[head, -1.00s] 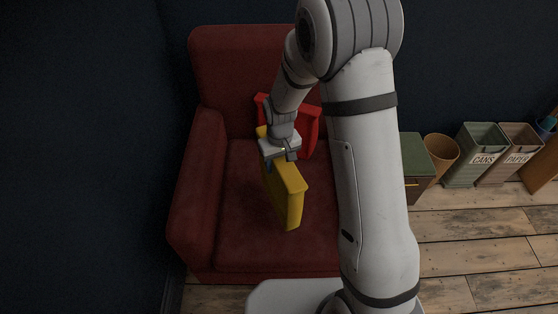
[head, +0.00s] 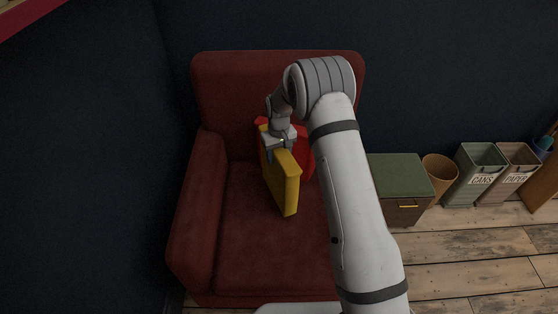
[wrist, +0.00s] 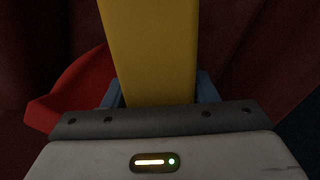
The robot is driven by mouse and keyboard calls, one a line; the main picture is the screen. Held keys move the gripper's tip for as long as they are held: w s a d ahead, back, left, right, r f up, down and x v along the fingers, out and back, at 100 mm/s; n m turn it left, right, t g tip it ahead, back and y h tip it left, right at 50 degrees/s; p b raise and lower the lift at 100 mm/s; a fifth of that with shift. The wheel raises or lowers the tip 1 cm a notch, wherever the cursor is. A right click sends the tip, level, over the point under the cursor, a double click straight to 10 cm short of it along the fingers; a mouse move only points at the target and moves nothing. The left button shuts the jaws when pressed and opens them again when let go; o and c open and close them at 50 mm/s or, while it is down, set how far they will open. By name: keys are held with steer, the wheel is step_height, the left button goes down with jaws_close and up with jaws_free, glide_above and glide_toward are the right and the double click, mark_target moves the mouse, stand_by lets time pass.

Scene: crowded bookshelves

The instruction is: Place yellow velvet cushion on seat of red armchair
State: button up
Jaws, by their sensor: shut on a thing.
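The yellow cushion (head: 283,184) is held on edge, upright, over the seat of the red armchair (head: 245,240). My gripper (head: 280,143) is shut on its top edge. In the wrist view the yellow cushion (wrist: 150,50) runs between the two blue-grey fingers (wrist: 158,92). A bright red cushion (head: 304,160) is on the armchair just behind the yellow one, partly hidden by my arm; it also shows at the left in the wrist view (wrist: 70,92). I cannot tell whether the yellow cushion's lower edge touches the seat.
A cabinet with a green top (head: 400,174) stands right of the armchair. Beyond it are a tan bin (head: 440,172), a green CANS bin (head: 478,172) and a brown PAPER bin (head: 514,172). Dark walls are behind and left. The front of the seat is clear.

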steer(key=shift+w+f, duration=0.2)
steer(key=shift+f, duration=1.7)
steer(key=o, duration=1.5)
steer(key=shift+f, duration=0.1)
